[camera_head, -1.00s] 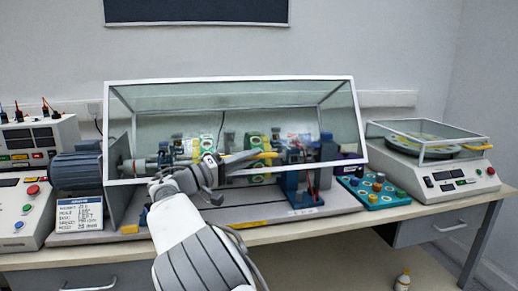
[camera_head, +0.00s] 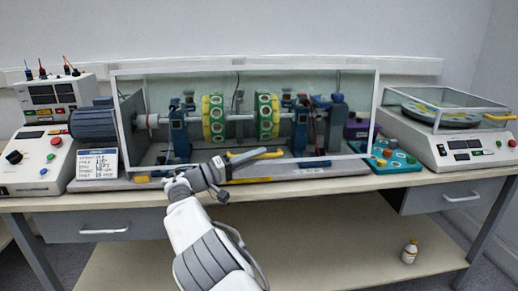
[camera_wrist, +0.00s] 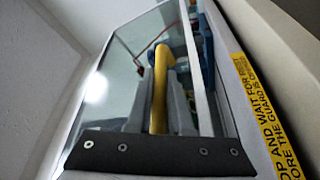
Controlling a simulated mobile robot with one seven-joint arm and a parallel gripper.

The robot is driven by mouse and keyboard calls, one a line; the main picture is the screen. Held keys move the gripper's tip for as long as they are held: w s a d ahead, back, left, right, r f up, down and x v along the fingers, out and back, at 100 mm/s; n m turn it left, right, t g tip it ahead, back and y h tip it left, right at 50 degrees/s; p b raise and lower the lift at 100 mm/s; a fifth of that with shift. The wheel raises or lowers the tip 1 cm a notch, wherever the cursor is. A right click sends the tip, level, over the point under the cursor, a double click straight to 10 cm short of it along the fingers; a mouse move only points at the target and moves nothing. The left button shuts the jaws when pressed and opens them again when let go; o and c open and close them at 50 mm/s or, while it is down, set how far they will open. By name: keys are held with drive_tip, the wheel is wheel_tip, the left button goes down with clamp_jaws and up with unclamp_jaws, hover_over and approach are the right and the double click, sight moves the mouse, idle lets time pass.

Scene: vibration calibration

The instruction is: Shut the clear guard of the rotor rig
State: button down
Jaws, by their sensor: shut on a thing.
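The clear guard (camera_head: 376,100) is a box of clear panels in a pale frame over the rotor rig (camera_head: 240,116). Its front panel hangs down close to upright, with the lower rail near the front edge of the rig's base. I cannot tell whether the rail touches the base. My gripper (camera_head: 262,155) is at the middle of that lower rail, shut on the yellow handle (camera_head: 236,154). In the wrist view the yellow handle (camera_wrist: 160,88) runs between my grey fingers, beside the pale rail (camera_wrist: 199,65). Inside, yellow and green discs sit on a shaft.
A control box (camera_head: 35,160) and a motor (camera_head: 93,122) with a label card (camera_head: 97,163) stand at left. A teal knob panel (camera_head: 395,158) and a balance-like machine (camera_head: 460,150) stand at right. A small bottle (camera_head: 410,251) is on the lower shelf.

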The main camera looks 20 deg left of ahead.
drive_tip(key=shift+m+h, duration=0.3)
drive_tip(key=shift+m, duration=0.5)
drive_tip(key=shift+w+a+f+b, duration=0.15)
drive_tip(key=shift+f+b, duration=0.45)
drive_tip(key=shift+f, duration=0.6)
drive_tip(key=shift+w+f+b, duration=0.15)
drive_tip(key=shift+f+b, duration=0.45)
drive_tip(key=shift+f, duration=0.75)
drive_tip(key=c, duration=0.8)
unclamp_jaws()
drive_tip(key=shift+c, duration=0.2)
drive_tip(key=shift+r, duration=0.1)
drive_tip(key=shift+s, duration=0.1)
